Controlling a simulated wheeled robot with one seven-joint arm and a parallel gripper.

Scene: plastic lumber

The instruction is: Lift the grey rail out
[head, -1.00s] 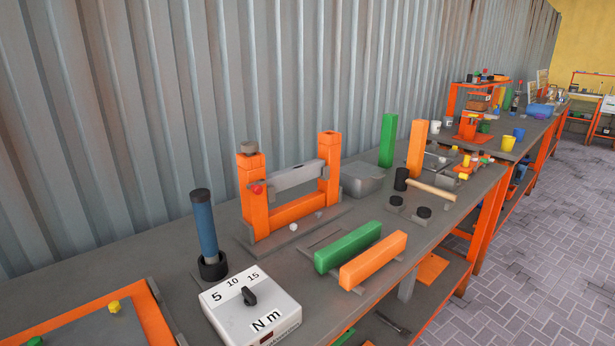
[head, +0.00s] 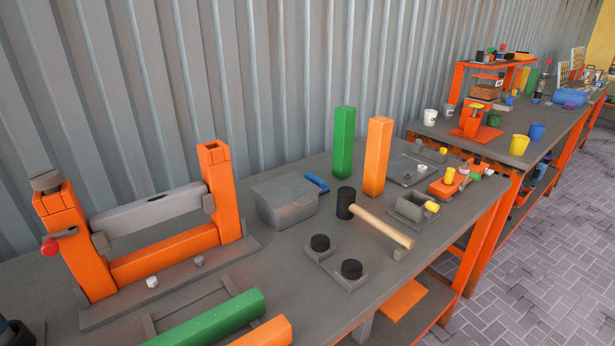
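The grey rail (head: 150,212) spans level between the two upright posts of an orange frame (head: 167,255), above its lower orange beam. Grey brackets on the posts sit at the rail's two ends. The frame stands on a grey base plate (head: 110,310) at the left of the bench. A grey knob (head: 45,181) tops the left post, and a red-ended lever (head: 50,246) juts from that post's side. The right post's top shows an open square end.
Green (head: 215,318) and orange (head: 265,335) beams lie in front of the frame. A grey box (head: 285,201), a mallet (head: 375,218), black knobs (head: 351,269) and upright green (head: 343,143) and orange (head: 377,156) posts stand to the right. A corrugated wall is behind.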

